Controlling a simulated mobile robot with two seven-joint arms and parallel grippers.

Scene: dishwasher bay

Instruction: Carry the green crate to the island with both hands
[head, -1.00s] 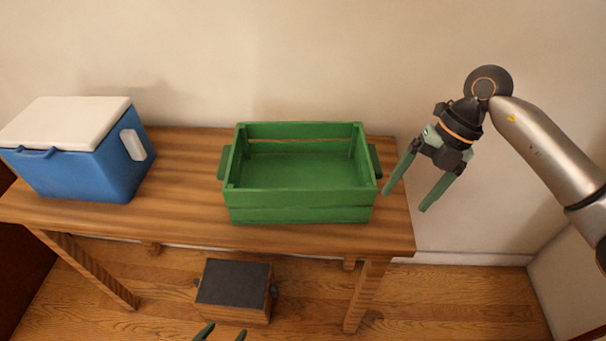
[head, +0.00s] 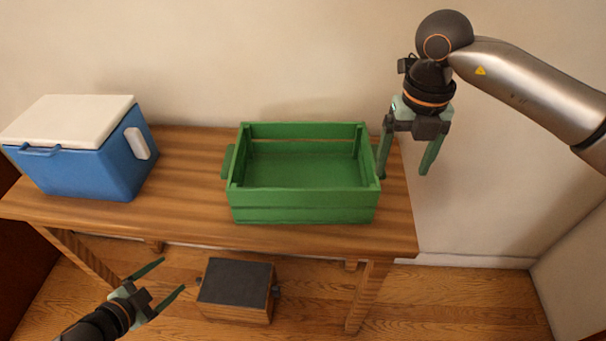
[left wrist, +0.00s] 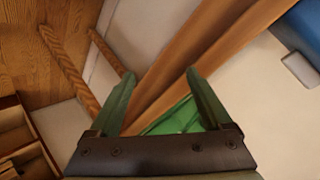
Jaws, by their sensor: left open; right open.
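The green crate (head: 304,205) stands upright and empty on the wooden table, with a handle on its left end (head: 228,162). Its right handle is mostly hidden behind my right gripper. My right gripper (head: 405,172) is open and points down at the crate's right end, one finger in front of the handle area. I cannot tell whether it touches. My left gripper (head: 170,276) is open and empty, in front of the table and below its top, apart from the crate. The left wrist view shows its open fingers (left wrist: 158,85) and part of the green crate (left wrist: 178,120) behind them.
A blue cooler (head: 85,165) with a white lid stands on the left of the wooden table (head: 190,205). A wooden box with a dark top (head: 236,283) sits on the floor under the table's front edge. Bare tabletop lies between cooler and crate.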

